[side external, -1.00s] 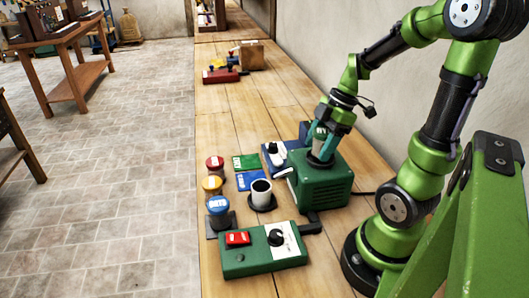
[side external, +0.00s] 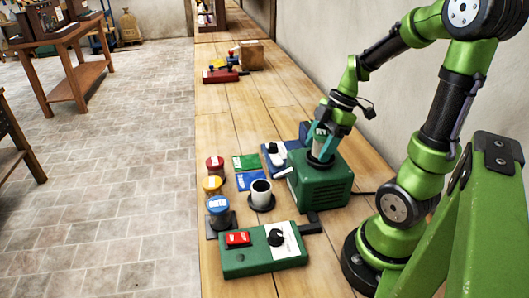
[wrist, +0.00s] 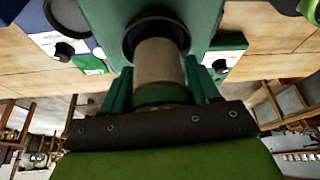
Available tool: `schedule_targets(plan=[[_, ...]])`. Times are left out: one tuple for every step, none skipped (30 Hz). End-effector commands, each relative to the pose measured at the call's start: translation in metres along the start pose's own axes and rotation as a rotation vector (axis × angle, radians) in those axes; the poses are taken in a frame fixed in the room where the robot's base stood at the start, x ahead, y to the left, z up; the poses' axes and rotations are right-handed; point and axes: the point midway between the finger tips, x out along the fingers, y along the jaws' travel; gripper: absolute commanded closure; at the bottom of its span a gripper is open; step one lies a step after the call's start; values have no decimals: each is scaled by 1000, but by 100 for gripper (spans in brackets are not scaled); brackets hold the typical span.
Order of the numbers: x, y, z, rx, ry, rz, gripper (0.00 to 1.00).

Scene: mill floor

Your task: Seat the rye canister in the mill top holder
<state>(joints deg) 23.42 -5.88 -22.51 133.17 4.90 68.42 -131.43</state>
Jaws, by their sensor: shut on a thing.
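The rye canister (side external: 321,146) is a pale cylinder with a green cap, held cap-up and nearly upright in the side view. My gripper (side external: 320,132) is shut on it near the cap. Its lower end is over the black ring holder on top of the green mill (side external: 325,186). In the wrist view, the canister's pale body (wrist: 159,62) points at the dark holder ring (wrist: 130,42), its far end overlapping the opening. I cannot tell how far, if at all, it is inside. The fingers (wrist: 162,84) flank the green cap.
Red, yellow and blue-capped OATS (side external: 218,206) canisters stand left of the mill. A green control box (side external: 262,252) with a red switch lies in front.

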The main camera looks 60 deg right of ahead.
Motion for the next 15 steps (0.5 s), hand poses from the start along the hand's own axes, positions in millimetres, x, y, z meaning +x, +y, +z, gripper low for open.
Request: schedule_targets(plan=[[1, 0, 0, 0, 0, 0, 78], [2, 0, 1, 0, 0, 0, 78], [2, 0, 1, 0, 0, -1, 78], [3, 0, 1, 0, 0, -1, 78], [4, 0, 1, 0, 0, -1, 78], [4, 0, 2, 0, 1, -1, 78], [5, 0, 2, 0, 1, -1, 78], [5, 0, 2, 0, 1, -1, 78], [6, 0, 2, 0, 2, -1, 78], [6, 0, 2, 0, 2, 0, 35], [6, 0, 2, 0, 2, 0, 30], [6, 0, 2, 0, 1, 0, 29], [6, 0, 2, 0, 1, 0, 29], [6, 0, 2, -1, 1, 0, 29], [6, 0, 2, -1, 1, 1, 29]])
